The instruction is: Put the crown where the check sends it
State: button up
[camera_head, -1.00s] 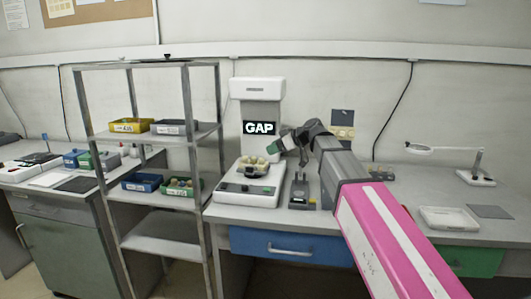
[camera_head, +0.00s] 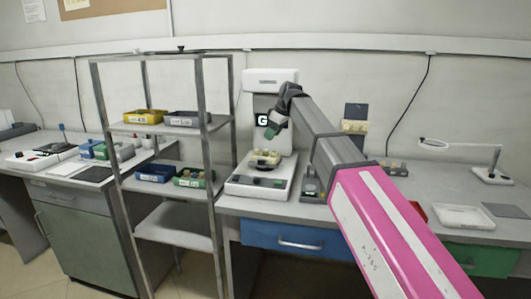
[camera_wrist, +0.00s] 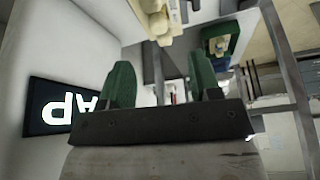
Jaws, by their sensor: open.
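My gripper (camera_head: 271,132) hangs above the check machine (camera_head: 262,188) and in front of its screen, hiding most of the lettering. In the wrist view its two green fingers (camera_wrist: 162,82) stand apart, with no held thing visible between them. The pale dental cast (camera_head: 264,157) sits on the machine's dark round stage below the gripper; part of it also shows at the top of the wrist view (camera_wrist: 158,20). The screen (camera_wrist: 60,108) shows "AP" in the wrist view, the rest cut off by a finger. I cannot make out the crown separately.
A metal rack left of the machine holds a yellow bin (camera_head: 143,117) and a grey bin (camera_head: 187,118) above a blue bin (camera_head: 155,173) and a green bin (camera_head: 192,177). A white tray (camera_head: 466,217) lies at the right. A rack post stands close to the machine.

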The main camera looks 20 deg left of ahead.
aim_at(265, 151)
jog(key=shift+d+x, duration=0.2)
jog(key=shift+x, duration=3.55)
jog(key=c, duration=1)
jog(key=shift+c, duration=0.3)
